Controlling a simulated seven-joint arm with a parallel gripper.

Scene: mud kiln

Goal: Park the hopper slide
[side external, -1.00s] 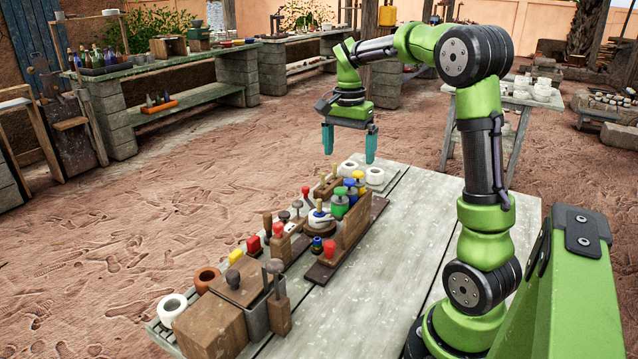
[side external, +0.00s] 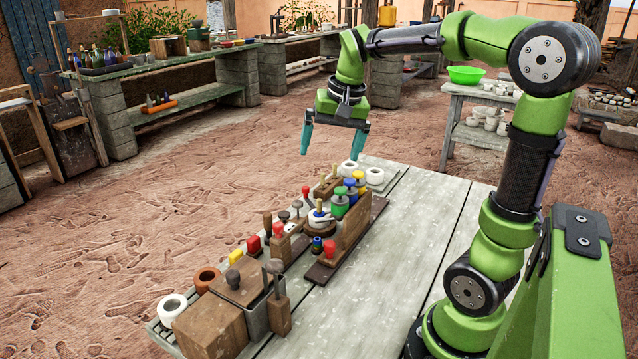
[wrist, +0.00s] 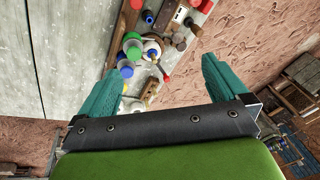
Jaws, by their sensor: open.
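My gripper (side external: 331,150) is open and empty, tilted, in the air above the far end of the cluster of controls on the table. In the wrist view its two teal fingers (wrist: 161,78) stand wide apart, with coloured knobs beyond them. I cannot tell for sure which part is the hopper slide. At the near end of the table a wooden box (side external: 211,325) stands beside a grey bin (side external: 256,318). Wooden pieces with grey knobs (side external: 279,310) stand at this bin, far from my gripper. A wooden block with upright handles (side external: 328,186) lies below my gripper.
Green, blue and yellow knobs (side external: 340,204) and a tall wooden board (side external: 356,215) crowd the middle of the cluster. The table's right side (side external: 400,255) is clear.

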